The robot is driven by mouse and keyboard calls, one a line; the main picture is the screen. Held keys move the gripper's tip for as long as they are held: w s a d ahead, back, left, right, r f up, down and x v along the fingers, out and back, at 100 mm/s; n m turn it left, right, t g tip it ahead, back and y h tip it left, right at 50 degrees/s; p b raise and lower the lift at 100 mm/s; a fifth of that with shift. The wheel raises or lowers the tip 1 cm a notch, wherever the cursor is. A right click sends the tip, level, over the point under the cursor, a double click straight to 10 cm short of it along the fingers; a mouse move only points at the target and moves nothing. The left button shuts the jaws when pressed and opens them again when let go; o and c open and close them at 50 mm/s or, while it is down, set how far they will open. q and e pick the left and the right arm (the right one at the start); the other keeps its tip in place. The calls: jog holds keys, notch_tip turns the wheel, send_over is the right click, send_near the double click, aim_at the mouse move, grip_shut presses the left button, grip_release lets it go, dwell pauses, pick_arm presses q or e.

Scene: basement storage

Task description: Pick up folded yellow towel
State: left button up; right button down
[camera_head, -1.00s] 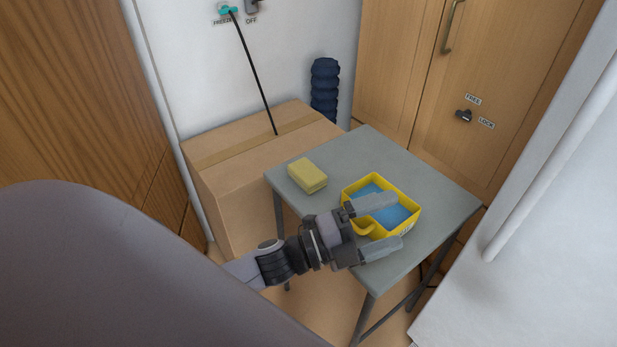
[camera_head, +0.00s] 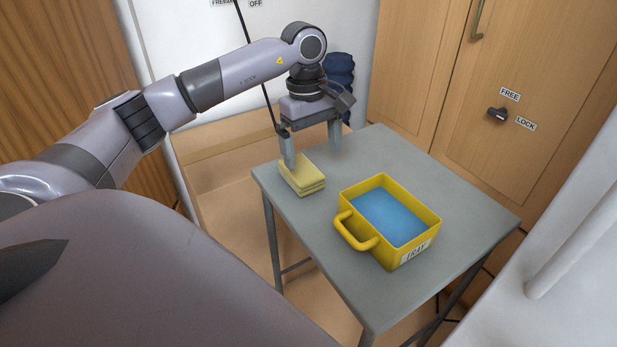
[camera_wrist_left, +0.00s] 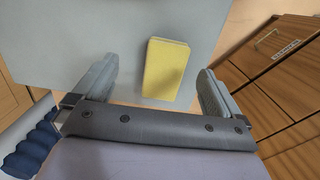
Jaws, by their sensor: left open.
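The folded yellow towel (camera_head: 303,175) lies on the grey table near its back left edge. My left gripper (camera_head: 312,155) is over the back of the table, pointing down, with one finger on each side of the towel's far end as seen from the head. It is open and empty. In the left wrist view the towel (camera_wrist_left: 165,70) lies between the two open fingers (camera_wrist_left: 158,92), nearer the right one, with gaps on both sides. I cannot tell the exact height of the fingertips over the table. My right gripper is not in view.
A yellow tray (camera_head: 435,219) with a handle and a blue inside stands on the grey table (camera_head: 318,240), right of the towel. A cardboard box (camera_head: 225,185) is behind and left. A dark blue ribbed object (camera_head: 340,70) stands behind the gripper. Wooden cabinets are at right.

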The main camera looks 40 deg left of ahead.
aim_at(301, 168)
pick_arm(q)
jog(key=a, duration=0.2)
jog(key=a+y, duration=0.1)
jog(key=shift+f+b, duration=0.25)
jog(key=shift+b, duration=0.15)
jog(key=shift+a+f, duration=0.1)
jog(key=shift+f, duration=0.15)
notch_tip(301, 168, down, 6)
jog(key=shift+s+r+b, duration=0.1)
jog(key=shift+b, duration=0.75)
jog(key=shift+f, duration=0.25)
jog(key=c, duration=1.1)
jog(key=shift+o, duration=0.2)
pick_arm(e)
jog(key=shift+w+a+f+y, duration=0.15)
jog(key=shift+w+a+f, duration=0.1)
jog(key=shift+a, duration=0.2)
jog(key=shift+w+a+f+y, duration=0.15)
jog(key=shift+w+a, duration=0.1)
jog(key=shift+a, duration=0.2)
pick_arm(q)
jog(key=shift+r, duration=0.15)
